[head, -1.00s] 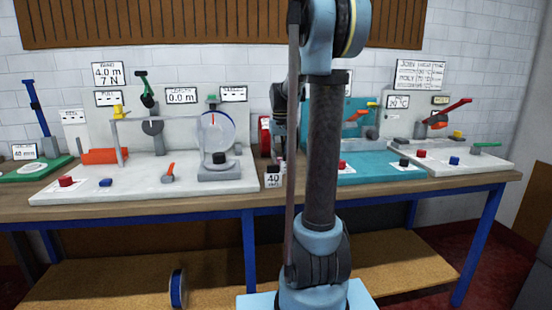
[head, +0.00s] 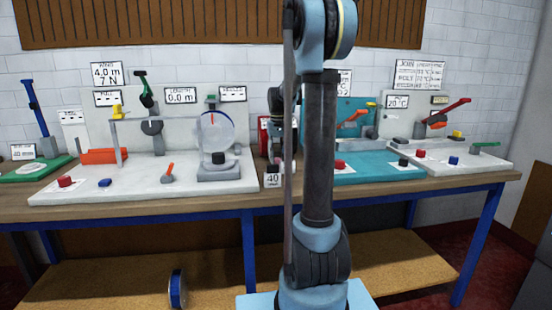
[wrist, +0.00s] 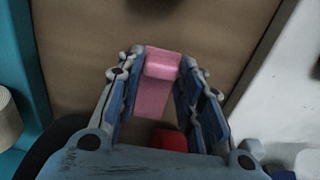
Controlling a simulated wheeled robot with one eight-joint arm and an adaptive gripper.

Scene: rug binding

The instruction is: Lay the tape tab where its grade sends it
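In the wrist view a pink tab (wrist: 162,66) lies between the two blue-padded fingers of my gripper (wrist: 163,72). Both fingertips appear to touch its sides, and a flat pink length runs back from its thicker end towards the palm. A brown surface lies beyond it. In the head view my gripper (head: 272,152) is small and partly hidden behind my arm, over the bench gap between the white and teal stations. The pink tab cannot be made out there.
The white board (head: 130,186) with its dial and knobs stands left of the gap. The teal board (head: 372,177) is right, with another white board (head: 455,165) beyond. A red object (wrist: 168,140) shows below the tab.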

